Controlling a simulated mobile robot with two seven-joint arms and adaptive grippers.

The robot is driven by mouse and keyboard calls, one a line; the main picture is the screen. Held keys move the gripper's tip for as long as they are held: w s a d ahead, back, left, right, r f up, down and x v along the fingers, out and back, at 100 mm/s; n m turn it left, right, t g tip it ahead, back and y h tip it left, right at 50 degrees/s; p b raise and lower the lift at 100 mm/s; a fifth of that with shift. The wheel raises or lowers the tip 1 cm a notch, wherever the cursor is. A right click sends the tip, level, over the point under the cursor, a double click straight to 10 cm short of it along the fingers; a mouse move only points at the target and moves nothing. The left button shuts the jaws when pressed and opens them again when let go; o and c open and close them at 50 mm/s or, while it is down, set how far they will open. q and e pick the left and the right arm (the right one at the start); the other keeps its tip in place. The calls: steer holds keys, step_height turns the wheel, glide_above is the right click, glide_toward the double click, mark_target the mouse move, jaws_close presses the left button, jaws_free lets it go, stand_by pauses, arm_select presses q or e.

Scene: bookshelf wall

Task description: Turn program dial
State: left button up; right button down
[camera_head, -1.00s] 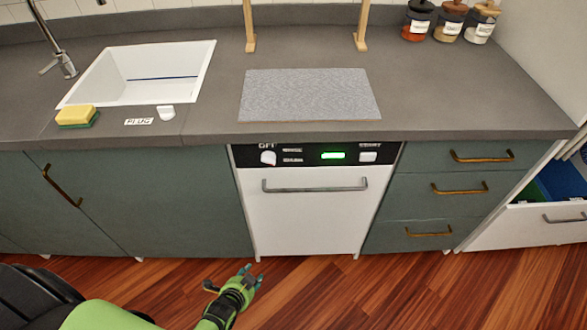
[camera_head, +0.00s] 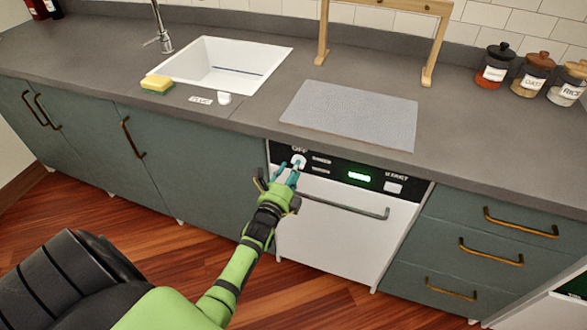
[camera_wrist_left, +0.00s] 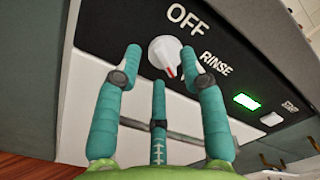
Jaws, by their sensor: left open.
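The program dial (camera_wrist_left: 165,53) is a white knob with a red mark on the black panel of the white dishwasher (camera_head: 335,222). In the head view the dial (camera_head: 299,161) sits at the panel's left end. My left gripper (camera_head: 285,172) is just in front of it. Its teal fingers (camera_wrist_left: 167,75) are open, spread around the dial's lower side. I cannot tell whether they touch it. My right gripper is not in view.
A green display (camera_head: 359,177) and start button (camera_head: 393,187) are right of the dial. The counter edge overhangs the panel. A sponge (camera_head: 157,84), sink (camera_head: 221,65) and grey mat (camera_head: 352,113) are above.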

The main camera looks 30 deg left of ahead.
arm_select(q)
steer(key=shift+w+a, duration=0.1)
steer(key=shift+w, duration=0.6)
jaws_close()
